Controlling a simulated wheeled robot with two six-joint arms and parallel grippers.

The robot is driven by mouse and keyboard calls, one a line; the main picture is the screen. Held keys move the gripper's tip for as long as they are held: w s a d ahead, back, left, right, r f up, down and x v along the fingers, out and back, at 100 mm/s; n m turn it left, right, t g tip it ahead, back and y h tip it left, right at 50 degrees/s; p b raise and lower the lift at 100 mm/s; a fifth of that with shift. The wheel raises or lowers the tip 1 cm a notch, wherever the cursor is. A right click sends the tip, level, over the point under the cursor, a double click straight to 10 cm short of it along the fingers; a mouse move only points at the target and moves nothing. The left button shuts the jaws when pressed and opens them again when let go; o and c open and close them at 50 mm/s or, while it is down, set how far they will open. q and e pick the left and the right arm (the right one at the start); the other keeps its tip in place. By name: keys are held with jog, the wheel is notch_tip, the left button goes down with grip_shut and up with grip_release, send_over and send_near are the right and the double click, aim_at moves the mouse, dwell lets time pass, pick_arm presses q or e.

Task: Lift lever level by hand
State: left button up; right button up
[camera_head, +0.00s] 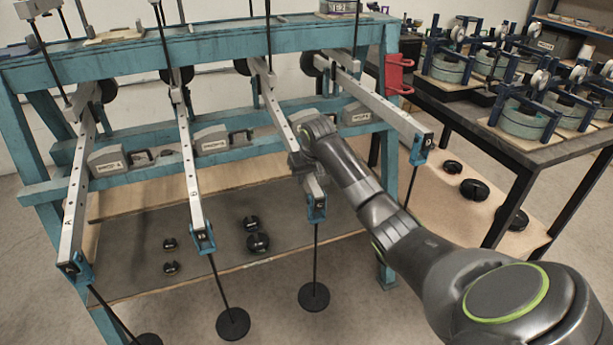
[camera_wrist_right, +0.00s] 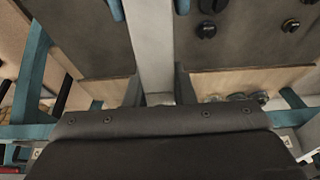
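Several grey levers hang on a teal frame (camera_head: 220,48), pointing out to the front and sloping down. They are the far-left lever (camera_head: 76,195), the second lever (camera_head: 189,165), the third lever (camera_head: 272,100) and the right lever (camera_head: 385,108). Teal end brackets carry rods; round black weights hang below three of them. My right gripper (camera_head: 303,164) is at the third lever, near its front end. In the right wrist view the lever (camera_wrist_right: 153,45) runs between two dark fingers (camera_wrist_right: 158,90); whether they press on it is unclear. My left gripper is out of view.
Loose black weights (camera_head: 257,242) lie on the low shelf board (camera_head: 130,275). A dark table (camera_head: 480,125) with several teal devices stands at right. A red bracket (camera_head: 398,75) hangs on the frame's right post. The front floor has free room beside the hanging weights.

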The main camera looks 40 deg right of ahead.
grip_shut()
jog(key=shift+r, duration=0.1)
jog(key=r+p, duration=0.3)
jog(key=p, duration=0.1)
jog(key=r+g+p, duration=0.1)
jog(key=r+p, duration=0.2)
jog(key=p, duration=0.1)
jog(key=s+r+g+p, duration=0.1)
jog(key=r+p, duration=0.3)
jog(key=shift+a, duration=0.1)
jog(key=o, duration=0.7)
grip_release()
jog(key=shift+f, duration=0.1)
jog(key=shift+o, duration=0.2)
jog(key=shift+y, duration=0.3)
